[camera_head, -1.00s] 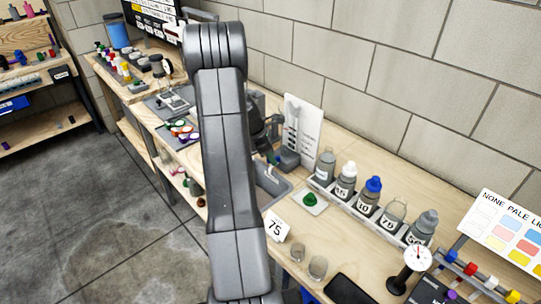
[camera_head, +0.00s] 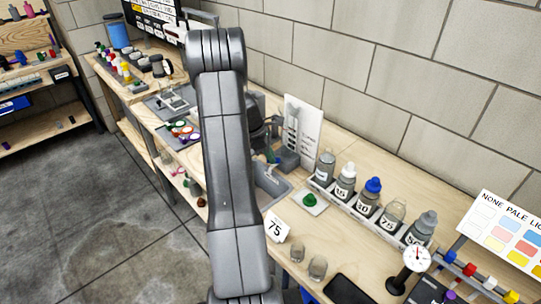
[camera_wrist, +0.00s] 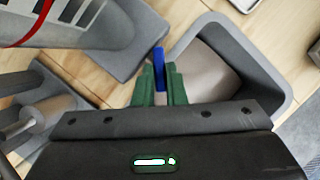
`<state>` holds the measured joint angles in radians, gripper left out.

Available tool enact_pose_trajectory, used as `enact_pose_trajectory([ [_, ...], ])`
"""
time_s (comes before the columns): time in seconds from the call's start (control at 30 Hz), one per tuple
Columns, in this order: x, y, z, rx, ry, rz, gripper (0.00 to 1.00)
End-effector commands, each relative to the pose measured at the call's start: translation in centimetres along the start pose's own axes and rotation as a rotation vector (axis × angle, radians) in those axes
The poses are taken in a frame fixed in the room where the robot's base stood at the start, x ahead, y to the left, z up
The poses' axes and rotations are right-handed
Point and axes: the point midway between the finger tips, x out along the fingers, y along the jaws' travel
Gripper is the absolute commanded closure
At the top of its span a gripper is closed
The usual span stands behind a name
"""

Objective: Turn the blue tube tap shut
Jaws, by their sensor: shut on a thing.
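The blue tube tap (camera_wrist: 159,66) shows in the wrist view as a narrow upright blue piece between my green fingertips. My gripper (camera_wrist: 159,86) is shut on it, with one finger on each side. The tap stands beside the left wall of a grey basin (camera_wrist: 272,62). Most of the tap's body and the tube are hidden by my fingers and palm. In the head view my own arm covers much of this spot, and the basin (camera_head: 286,187) shows just right of it.
A grey stand base (camera_wrist: 118,42) lies close to the left of my fingers, with a red loop (camera_wrist: 30,25) beyond. In the head view, a white card (camera_head: 303,130) stands behind, and a rack of bottles (camera_head: 372,192) and small glasses (camera_head: 317,267) sit to the right.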

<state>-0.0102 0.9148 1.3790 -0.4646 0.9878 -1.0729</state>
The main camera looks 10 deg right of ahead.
Motion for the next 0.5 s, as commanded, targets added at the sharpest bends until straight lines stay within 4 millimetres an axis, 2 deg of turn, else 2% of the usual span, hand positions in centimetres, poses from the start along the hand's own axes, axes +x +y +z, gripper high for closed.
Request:
enact_pose_trajectory([
  [0.5, 0.01, 0.48, 0.17, 0.37, -0.001, -0.153, 1.0],
])
